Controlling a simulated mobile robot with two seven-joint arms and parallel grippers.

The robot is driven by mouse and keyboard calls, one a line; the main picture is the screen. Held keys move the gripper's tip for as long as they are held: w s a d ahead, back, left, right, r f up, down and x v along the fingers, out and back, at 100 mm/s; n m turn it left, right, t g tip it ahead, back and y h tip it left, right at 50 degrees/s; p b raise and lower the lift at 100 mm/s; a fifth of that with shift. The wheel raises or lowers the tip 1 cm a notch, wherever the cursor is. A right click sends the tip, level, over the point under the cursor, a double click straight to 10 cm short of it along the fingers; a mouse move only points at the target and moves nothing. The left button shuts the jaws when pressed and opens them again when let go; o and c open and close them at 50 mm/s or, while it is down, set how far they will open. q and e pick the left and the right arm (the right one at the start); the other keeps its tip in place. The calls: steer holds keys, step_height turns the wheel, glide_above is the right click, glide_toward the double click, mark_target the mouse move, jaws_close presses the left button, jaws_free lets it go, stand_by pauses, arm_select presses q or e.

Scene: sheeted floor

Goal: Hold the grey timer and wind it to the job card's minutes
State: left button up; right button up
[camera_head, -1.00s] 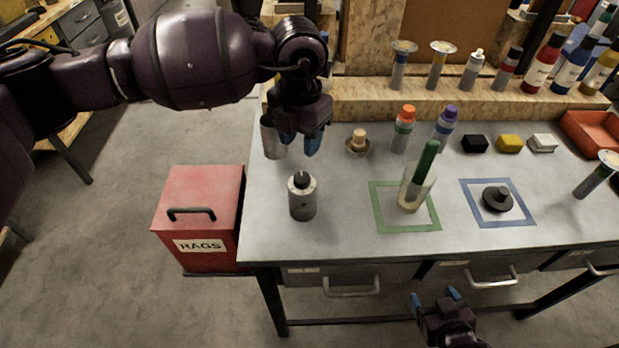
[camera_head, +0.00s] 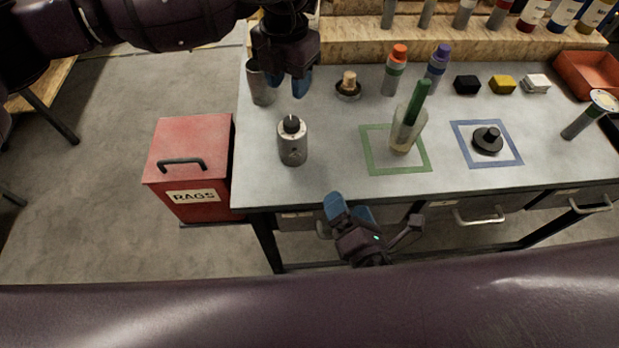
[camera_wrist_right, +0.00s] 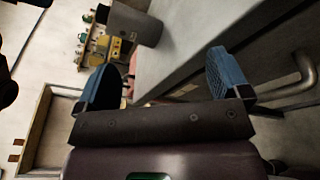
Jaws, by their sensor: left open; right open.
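The grey timer (camera_head: 292,146), a cylinder with a black knob on top, stands upright on the bench's left part. My left gripper (camera_head: 291,86) is open, with blue fingers pointing down, behind the timer and apart from it. My right gripper (camera_head: 350,206) is open and empty at the bench's front edge, to the right of and nearer than the timer. Its two blue fingers (camera_wrist_right: 164,82) are spread in the right wrist view, with a grey cylinder (camera_wrist_right: 134,24) beyond them, perhaps the timer. I cannot make out a job card.
A grey cup (camera_head: 261,86) stands beside my left gripper. A beaker with a green marker (camera_head: 408,130) stands in a green square; a black knobbed disc (camera_head: 487,143) lies in a blue square. A red rags bin (camera_head: 190,140) stands left. Drawer handles project in front.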

mark_target(291, 121)
steer(key=w+a+n, duration=0.2)
steer(key=n, duration=0.1)
steer(key=w+a+n, duration=0.2)
steer(key=n, duration=0.2)
steer(key=w+a+r+n+t+y, duration=0.1)
steer(key=w+a+n, duration=0.1)
steer(key=a+n, duration=0.1)
steer(key=shift+w+a+n, duration=0.1)
steer(key=shift+w+n, duration=0.2)
steer(key=shift+n, duration=0.2)
steer(key=x, duration=1)
steer(key=shift+w, duration=0.3)
steer(key=shift+c, duration=0.2)
steer(key=c, duration=1)
arm_select(q)
steer(key=shift+o, duration=0.9)
arm_select(e)
steer(key=shift+c, duration=0.2)
arm_select(q)
steer(key=shift+o, duration=0.8)
steer(key=shift+r, duration=0.3)
steer(key=shift+n, duration=0.8)
step_height(291, 121, down, 10)
steer(key=shift+f, duration=0.15)
